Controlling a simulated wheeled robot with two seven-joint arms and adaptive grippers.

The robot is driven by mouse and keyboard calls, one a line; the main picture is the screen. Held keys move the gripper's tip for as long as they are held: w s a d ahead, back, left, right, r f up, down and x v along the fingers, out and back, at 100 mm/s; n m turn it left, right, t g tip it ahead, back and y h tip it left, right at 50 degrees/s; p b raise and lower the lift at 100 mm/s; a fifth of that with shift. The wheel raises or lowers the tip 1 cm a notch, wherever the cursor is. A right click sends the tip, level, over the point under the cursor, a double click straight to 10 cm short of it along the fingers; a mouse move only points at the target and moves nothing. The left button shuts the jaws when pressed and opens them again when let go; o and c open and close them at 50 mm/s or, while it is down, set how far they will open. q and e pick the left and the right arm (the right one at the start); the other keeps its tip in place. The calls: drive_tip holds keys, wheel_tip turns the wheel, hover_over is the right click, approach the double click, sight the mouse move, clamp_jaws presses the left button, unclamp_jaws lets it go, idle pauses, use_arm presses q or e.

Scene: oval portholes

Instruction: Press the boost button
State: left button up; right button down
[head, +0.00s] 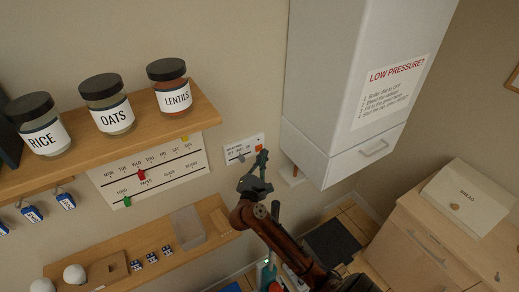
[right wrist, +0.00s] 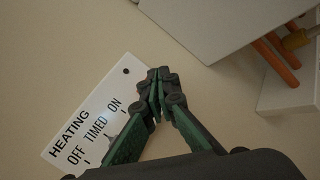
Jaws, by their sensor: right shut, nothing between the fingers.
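A white heating control panel (head: 241,151) is fixed on the wall below the right end of the shelf. It also shows in the right wrist view (right wrist: 92,118), with the words HEATING, OFF, TIMED and ON and a small switch lever. In the head view a small orange square (head: 258,147), which looks like the boost button, sits at the panel's right end. My right gripper (head: 263,156) is shut and empty, its tips right by the orange square. I cannot tell whether they touch it. In the right wrist view the shut fingertips (right wrist: 160,75) hide that part of the panel. My left gripper is out of view.
A white boiler cabinet (head: 335,80) with a "LOW PRESSURE?" notice hangs close to the right of the panel. Above left is a wooden shelf (head: 100,140) with jars. A lower ledge (head: 150,248) holds dice and a clear box. A wooden cabinet (head: 430,235) stands at right.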

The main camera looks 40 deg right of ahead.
drive_tip(key=shift+w, duration=0.2)
idle(0.6)
drive_tip(key=shift+w, duration=0.25)
drive_tip(key=shift+w+d, duration=0.1)
drive_tip(key=shift+w, duration=0.25)
idle(0.8)
drive_tip(key=shift+s, duration=0.85)
drive_tip(key=s, duration=0.5)
drive_tip(key=shift+a, duration=0.4)
idle(0.7)
